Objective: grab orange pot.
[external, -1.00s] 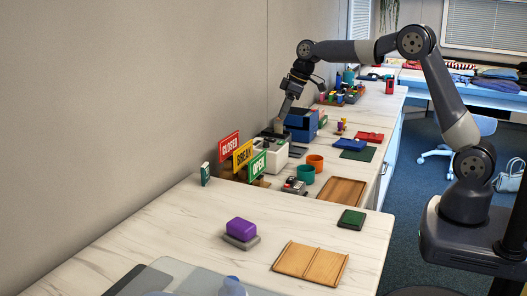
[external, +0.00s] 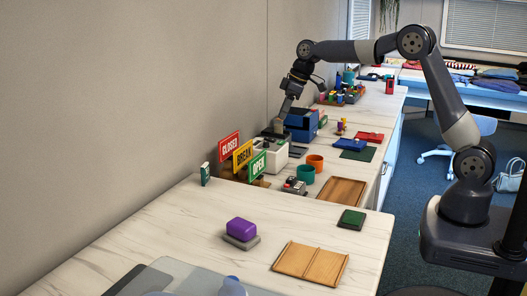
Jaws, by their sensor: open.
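The orange pot (external: 315,162) stands upright on the white marbled counter, just behind and to the right of a teal pot (external: 305,174). My gripper (external: 279,127) points down near the wall, up and to the left of the orange pot and apart from it. It is beside a blue box (external: 301,123) and above the back of a white box (external: 271,153). Its jaws are open, though the fingertips are small and partly hidden here. I see nothing held in it.
Three signs (external: 243,156) stand left of the pots, by the wall. A wooden tray (external: 341,191) lies in front of the pots, and a blue tray (external: 350,145) behind them to the right. A purple block (external: 241,228) sits on the near counter.

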